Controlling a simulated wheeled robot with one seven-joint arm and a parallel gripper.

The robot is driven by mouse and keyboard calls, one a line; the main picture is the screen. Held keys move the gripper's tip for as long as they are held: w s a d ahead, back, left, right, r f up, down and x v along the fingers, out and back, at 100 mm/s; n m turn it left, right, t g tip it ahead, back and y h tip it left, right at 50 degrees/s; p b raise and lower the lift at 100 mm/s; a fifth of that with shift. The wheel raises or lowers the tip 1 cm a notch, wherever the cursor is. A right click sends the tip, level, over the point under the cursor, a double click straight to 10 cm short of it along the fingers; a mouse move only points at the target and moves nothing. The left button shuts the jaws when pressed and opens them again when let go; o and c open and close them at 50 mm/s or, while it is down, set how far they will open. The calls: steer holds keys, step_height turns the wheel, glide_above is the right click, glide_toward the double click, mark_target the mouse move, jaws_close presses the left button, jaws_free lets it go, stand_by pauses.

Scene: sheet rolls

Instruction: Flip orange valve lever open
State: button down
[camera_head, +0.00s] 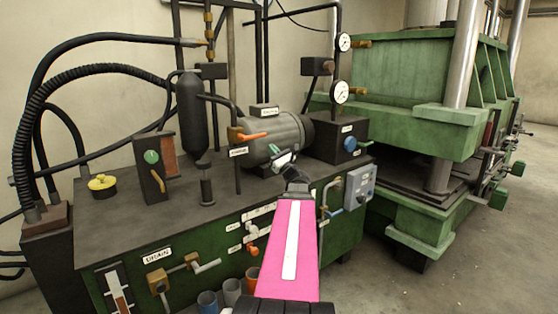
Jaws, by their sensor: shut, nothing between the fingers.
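An orange valve lever (251,137) sits on a brass fitting on top of the green machine, left of the grey motor. It points right, roughly level, above a small white label. A second, smaller orange handle (252,250) is on the machine's front panel, lower down. Which one the task means I cannot tell. My pink arm link with a white stripe reaches up from the bottom. My gripper (297,182) is small and dark at its far end, below and right of the upper lever, apart from it. It is shut and empty; its fingertips are hard to make out.
A grey motor (276,136) and dark upright cylinder (191,112) stand near the upper lever. A thin dark pipe (237,170) rises below it. Pressure gauges (340,92) are at right. A green press (400,110) fills the right. Floor at lower right is clear.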

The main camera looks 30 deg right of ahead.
steer(key=shift+w+a+r, duration=0.1)
steer(key=shift+a+r, duration=0.1)
steer(key=shift+r, duration=0.6)
steer(key=shift+w+a+r, duration=0.1)
steer(key=shift+a+r, duration=0.05)
steer(key=shift+r, duration=0.6)
steer(key=shift+r, duration=0.1)
